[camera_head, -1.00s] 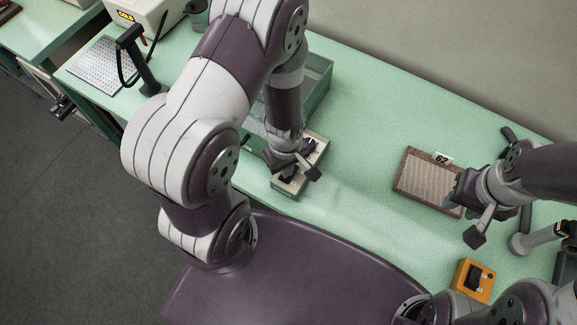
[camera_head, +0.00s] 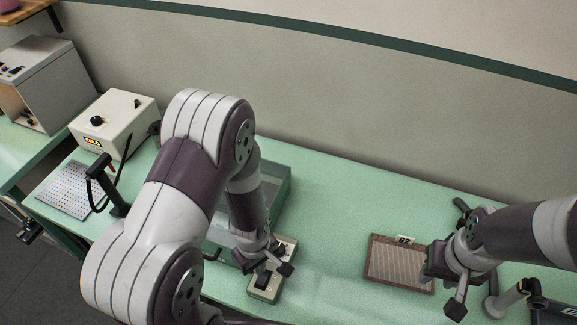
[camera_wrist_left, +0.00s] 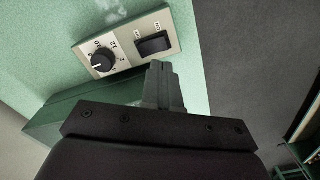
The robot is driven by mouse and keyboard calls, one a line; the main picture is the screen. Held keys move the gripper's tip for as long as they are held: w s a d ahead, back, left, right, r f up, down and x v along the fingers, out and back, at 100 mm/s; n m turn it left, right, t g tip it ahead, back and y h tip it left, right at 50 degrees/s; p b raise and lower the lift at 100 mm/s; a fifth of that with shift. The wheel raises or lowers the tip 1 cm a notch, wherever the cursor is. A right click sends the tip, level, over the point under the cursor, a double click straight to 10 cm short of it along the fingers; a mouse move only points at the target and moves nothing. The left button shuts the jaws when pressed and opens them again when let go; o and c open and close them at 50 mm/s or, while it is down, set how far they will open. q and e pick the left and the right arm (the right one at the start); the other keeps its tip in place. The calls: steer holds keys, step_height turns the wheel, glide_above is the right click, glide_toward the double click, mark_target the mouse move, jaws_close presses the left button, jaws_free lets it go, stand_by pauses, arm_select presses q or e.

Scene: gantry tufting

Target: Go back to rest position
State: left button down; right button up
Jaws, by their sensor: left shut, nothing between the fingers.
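My left gripper (camera_head: 262,262) is shut and empty. It hangs close over a cream control box (camera_head: 252,292) near the front of the green table. In the left wrist view its closed fingertips (camera_wrist_left: 163,80) are just beside the box's black rocker switch (camera_wrist_left: 154,44). A black knob (camera_wrist_left: 103,60) sits left of the switch. I cannot tell whether the fingertips touch the box. My right gripper (camera_head: 440,285) is beside the right edge of a brown-framed panel (camera_head: 400,262) tagged 62; its finger gap is unclear.
A clear-walled bin (camera_head: 280,200) stands behind my left forearm. A cream box labelled COLD (camera_head: 115,122), a perforated plate (camera_head: 75,190) and a black stand (camera_head: 112,195) are at left. A dark-and-grey stand (camera_head: 510,297) is at right. The table middle (camera_head: 335,225) is clear.

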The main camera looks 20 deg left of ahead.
arm_select(q)
step_height(320, 180, up, 7)
steer(key=m+t+b, duration=0.1)
steer(key=m+b, duration=0.9)
steer(key=m, duration=0.1)
steer(key=shift+w+a+f, duration=0.2)
steer(key=shift+w, duration=0.05)
steer(key=shift+s, duration=0.1)
